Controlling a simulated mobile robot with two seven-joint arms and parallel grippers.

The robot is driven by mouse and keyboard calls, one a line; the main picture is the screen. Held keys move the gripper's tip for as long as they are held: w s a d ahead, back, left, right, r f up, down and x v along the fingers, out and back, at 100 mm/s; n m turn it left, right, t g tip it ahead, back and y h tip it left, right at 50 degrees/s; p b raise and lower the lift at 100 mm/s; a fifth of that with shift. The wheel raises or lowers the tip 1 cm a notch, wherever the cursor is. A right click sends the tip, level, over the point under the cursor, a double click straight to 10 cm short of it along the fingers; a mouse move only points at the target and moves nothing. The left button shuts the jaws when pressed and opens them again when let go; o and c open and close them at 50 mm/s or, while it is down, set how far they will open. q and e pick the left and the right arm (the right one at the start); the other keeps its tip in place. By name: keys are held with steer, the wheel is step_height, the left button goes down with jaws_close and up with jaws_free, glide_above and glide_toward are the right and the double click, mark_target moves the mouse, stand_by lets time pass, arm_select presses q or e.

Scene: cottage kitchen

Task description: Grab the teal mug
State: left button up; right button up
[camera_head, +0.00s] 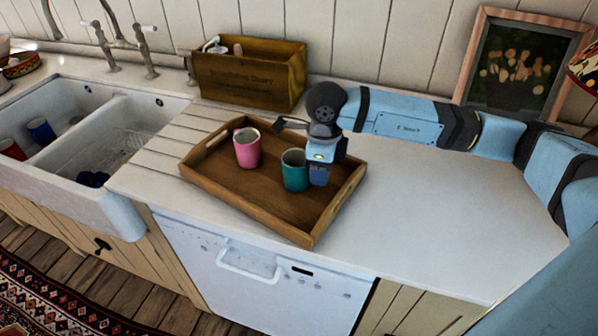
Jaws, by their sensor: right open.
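The teal mug (294,171) stands upright in the wooden tray (220,187), right of the pink mug (247,148). My right gripper (314,172) is open at the teal mug's right side, with its arm reaching in from the right. One blue-grey finger shows beside the mug's right edge; the other finger is hard to make out. Whether the gripper touches the mug cannot be told. My left gripper is not in view.
A wooden box (250,76) stands behind the tray near the wall. A framed picture (520,65) leans at the back right. A white double sink (100,135) is on the left. The white counter (430,210) right of the tray is clear.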

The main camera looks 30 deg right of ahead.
steer(key=shift+f, duration=0.35)
jaws_close()
steer(key=shift+r, duration=0.15)
